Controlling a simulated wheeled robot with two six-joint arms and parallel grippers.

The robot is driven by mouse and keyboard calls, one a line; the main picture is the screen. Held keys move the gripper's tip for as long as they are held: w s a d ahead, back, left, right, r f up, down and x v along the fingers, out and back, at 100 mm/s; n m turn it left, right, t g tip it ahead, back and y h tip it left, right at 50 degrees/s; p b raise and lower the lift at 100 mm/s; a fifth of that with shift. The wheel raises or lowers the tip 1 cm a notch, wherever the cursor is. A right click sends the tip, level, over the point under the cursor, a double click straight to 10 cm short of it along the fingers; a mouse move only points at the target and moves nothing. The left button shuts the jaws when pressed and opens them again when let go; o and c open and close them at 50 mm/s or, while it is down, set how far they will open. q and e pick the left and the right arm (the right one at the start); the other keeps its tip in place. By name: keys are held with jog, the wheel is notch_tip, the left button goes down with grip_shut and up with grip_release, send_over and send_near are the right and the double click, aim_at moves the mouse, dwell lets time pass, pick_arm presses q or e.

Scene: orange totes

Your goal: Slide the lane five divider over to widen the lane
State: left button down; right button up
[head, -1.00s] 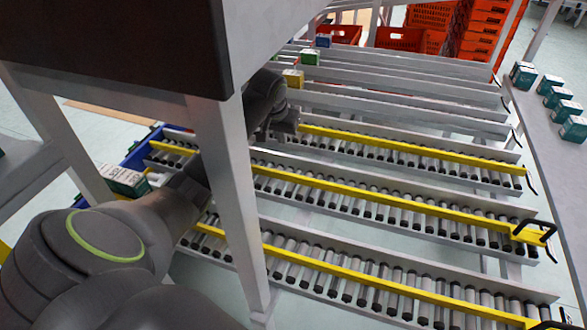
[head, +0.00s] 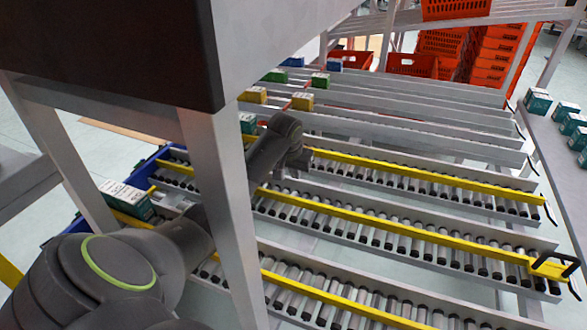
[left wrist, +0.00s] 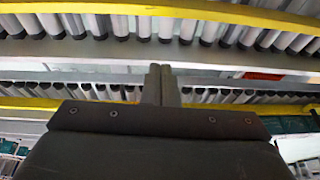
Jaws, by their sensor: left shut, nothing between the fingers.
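Long yellow dividers run along the sloped roller lanes. In the head view I see a far divider (head: 425,175), a middle divider (head: 400,222) with a black handle at its right end, and a near divider (head: 330,296). I cannot tell which belongs to lane five. My left arm reaches from the lower left behind a grey post. My left gripper (head: 288,172) is over the lanes near the left end of the far divider; its tips are unclear there. In the left wrist view its fingers (left wrist: 162,84) are shut together and empty, pointing toward the rollers. Contact with a divider cannot be told.
The grey post (head: 228,210) and a dark panel (head: 110,50) block part of the head view. Small cartons (head: 300,101) stand at the far lanes' left ends. More cartons (head: 537,101) sit on a right shelf. Orange totes (head: 490,60) are stacked behind.

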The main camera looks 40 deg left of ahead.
pick_arm(q)
jog(key=x, duration=0.5)
jog(key=shift+s+f, duration=0.1)
jog(key=shift+s, duration=0.05)
jog(key=shift+s+d+p, duration=0.3)
jog(key=shift+s+p, duration=0.4)
jog(key=shift+s, duration=0.3)
jog(key=shift+s+d, duration=0.15)
jog(key=shift+s, duration=0.55)
